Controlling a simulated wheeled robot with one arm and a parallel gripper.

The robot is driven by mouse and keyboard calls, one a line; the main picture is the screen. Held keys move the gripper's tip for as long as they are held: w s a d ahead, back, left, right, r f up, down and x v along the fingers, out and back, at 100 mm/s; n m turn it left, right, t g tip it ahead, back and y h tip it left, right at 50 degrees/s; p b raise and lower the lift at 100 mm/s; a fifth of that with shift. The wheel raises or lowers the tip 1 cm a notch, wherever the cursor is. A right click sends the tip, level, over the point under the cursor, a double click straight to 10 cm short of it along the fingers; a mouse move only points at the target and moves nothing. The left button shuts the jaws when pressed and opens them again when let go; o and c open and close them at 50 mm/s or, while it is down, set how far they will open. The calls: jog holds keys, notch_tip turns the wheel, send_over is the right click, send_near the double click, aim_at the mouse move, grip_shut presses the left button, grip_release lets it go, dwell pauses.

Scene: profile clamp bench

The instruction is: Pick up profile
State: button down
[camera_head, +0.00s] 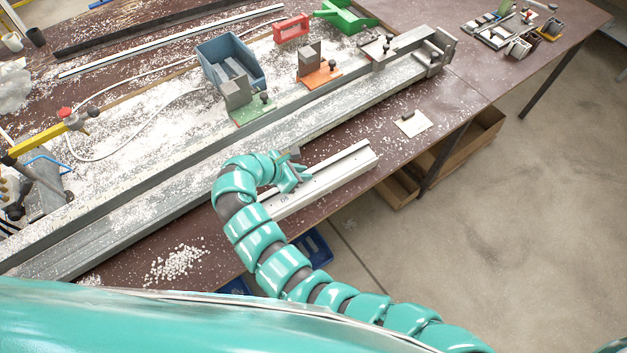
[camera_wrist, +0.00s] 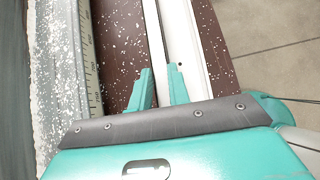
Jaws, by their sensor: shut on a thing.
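The profile is a long white bar (camera_head: 340,168) lying along the front edge of the brown bench, in front of the grey metal rail. My gripper (camera_head: 293,180) is over its left part in the head view, and my arm hides some of that end. In the wrist view, the two teal fingertips (camera_wrist: 160,72) straddle the left upright edge of the profile (camera_wrist: 183,35), one on each side, and are shut on it. The profile appears to rest on the bench; I cannot tell if there is any gap under it.
The long metal rail (camera_head: 150,205) runs behind the profile, with an end stop (camera_head: 437,50) at its far right. A green block (camera_head: 247,108), an orange block (camera_head: 318,75) and a blue bin (camera_head: 230,60) stand behind. White chips (camera_head: 177,264) lie at the front left.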

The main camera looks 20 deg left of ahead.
notch_tip(320, 180, up, 9)
jog(key=b, duration=0.4)
jog(key=shift+w+f, duration=0.1)
jog(key=shift+f, duration=0.1)
jog(key=shift+r, duration=0.7)
